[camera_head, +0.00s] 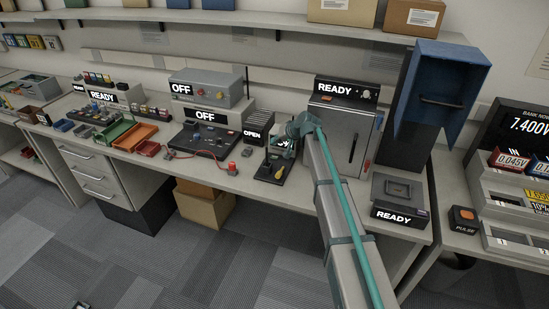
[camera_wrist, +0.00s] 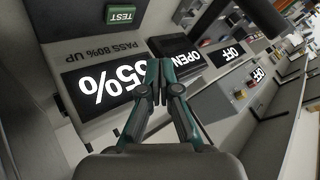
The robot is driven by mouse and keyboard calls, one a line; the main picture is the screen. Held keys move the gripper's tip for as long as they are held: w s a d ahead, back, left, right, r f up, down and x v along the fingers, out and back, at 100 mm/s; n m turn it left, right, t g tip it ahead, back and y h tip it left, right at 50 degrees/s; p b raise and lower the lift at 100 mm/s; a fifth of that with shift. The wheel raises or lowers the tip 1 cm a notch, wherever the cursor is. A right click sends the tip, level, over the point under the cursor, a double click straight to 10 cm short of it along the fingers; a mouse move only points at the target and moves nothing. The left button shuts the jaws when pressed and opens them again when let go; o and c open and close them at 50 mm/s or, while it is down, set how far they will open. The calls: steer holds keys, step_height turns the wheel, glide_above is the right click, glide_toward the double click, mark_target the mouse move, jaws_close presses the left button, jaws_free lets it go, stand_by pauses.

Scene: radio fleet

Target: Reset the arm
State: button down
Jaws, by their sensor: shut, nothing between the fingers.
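My arm reaches from the lower right of the head view over the bench, and its end hides part of the bench gear there. In the wrist view my gripper (camera_wrist: 160,75) has its two teal and dark fingers together, with nothing between them. Behind the fingertips, a display reading 65% (camera_wrist: 105,85) and one reading OPEN (camera_wrist: 178,60) are seen turned over. In the head view my gripper (camera_head: 287,140) is small, and its fingertips are hard to make out. It is near the OPEN sign (camera_head: 252,134) and a dark stand with a yellow handle (camera_head: 279,173).
A grey cabinet marked READY (camera_head: 340,135) stands right of my gripper, with a blue open bin (camera_head: 441,90) beyond it. Left are the OFF panel (camera_head: 205,139), an orange tray (camera_head: 136,136) and a green tray (camera_head: 109,133). A shelf (camera_head: 250,19) runs above. The floor in front is mostly clear.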

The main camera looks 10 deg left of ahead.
steer(key=s+a+r+n+g+p, duration=0.2)
steer(key=s+a+r+p, duration=0.15)
steer(key=s+a, duration=0.65)
steer(key=s+d+f+n+g+h, duration=0.1)
steer(key=s+d+f+n+g, duration=0.15)
steer(key=s+f, duration=0.8)
steer(key=s+d+f+n+g+h, duration=0.15)
steer(key=s+d+f, duration=0.35)
steer(key=s, duration=1)
steer(key=s+d+f+n+g+h, duration=0.1)
steer(key=s+d+f+g+h, duration=0.15)
steer(key=s+f, duration=0.85)
steer(key=s+d+f+m+g+h+b, duration=0.1)
steer(key=s+d+f+m, duration=0.1)
steer(key=s+d+f, duration=0.5)
steer(key=s+d+f+m+g+b, duration=0.15)
steer(key=s+d+f, duration=0.3)
steer(key=d, duration=0.45)
steer(key=s+d+f+m, duration=0.2)
steer(key=s+d+f, duration=0.1)
steer(key=s+d, duration=0.2)
steer(key=s+d+f+m+g+h+b, duration=0.1)
steer(key=s+d+f+m, duration=0.2)
steer(key=s, duration=0.6)
steer(key=shift+d, duration=1.2)
